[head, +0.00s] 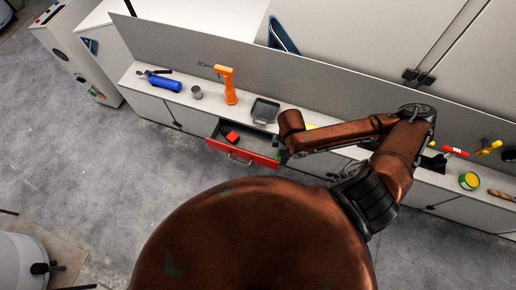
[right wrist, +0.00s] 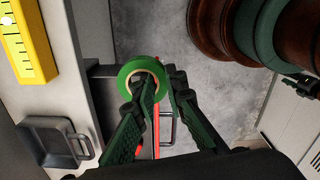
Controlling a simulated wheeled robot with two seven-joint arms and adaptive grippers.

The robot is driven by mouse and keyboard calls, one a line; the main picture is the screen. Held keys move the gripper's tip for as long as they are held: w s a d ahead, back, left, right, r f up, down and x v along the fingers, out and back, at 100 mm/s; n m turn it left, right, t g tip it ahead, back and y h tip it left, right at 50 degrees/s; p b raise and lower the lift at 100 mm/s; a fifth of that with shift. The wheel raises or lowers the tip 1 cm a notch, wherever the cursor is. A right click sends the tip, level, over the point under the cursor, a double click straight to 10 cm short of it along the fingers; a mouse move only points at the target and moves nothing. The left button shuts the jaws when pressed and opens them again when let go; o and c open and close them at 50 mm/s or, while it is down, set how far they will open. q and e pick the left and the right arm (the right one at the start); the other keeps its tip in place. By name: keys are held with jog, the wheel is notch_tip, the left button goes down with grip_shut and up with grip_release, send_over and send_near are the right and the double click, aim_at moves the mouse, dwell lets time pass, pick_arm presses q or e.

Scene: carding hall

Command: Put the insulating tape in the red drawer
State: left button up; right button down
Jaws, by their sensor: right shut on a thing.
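The insulating tape is a green roll (right wrist: 141,78) in the right wrist view, held at the tips of my right gripper (right wrist: 155,88), which is shut on it. The red drawer (head: 241,152) stands pulled open under the counter in the head view, with a red and black object (head: 230,135) inside. In the right wrist view its red front edge (right wrist: 156,134) and handle (right wrist: 167,127) show behind and below the fingers. My right gripper (head: 279,145) is mostly hidden by its own arm in the head view, at the drawer's right end. My left gripper is not in view.
On the counter are a grey tray (head: 264,111), an orange tool (head: 228,85), a metal cup (head: 196,92) and a blue cylinder (head: 165,84). A yellow and green round item (head: 469,181) lies farther right. The grey floor before the drawers is clear.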

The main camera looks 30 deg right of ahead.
jog(key=w+a+f, duration=0.2)
jog(key=w+f, duration=0.1)
jog(key=w, duration=0.4)
send_over(262, 153)
jog(key=f, duration=0.3)
jog(key=s+f, duration=0.1)
jog(key=f, duration=0.1)
jog(key=shift+d, duration=0.15)
jog(key=shift+w+f, duration=0.55)
jog(key=shift+f, duration=1.45)
jog(key=c, duration=2.4)
grip_release()
jog(key=shift+f, duration=0.15)
jog(key=shift+o, duration=0.8)
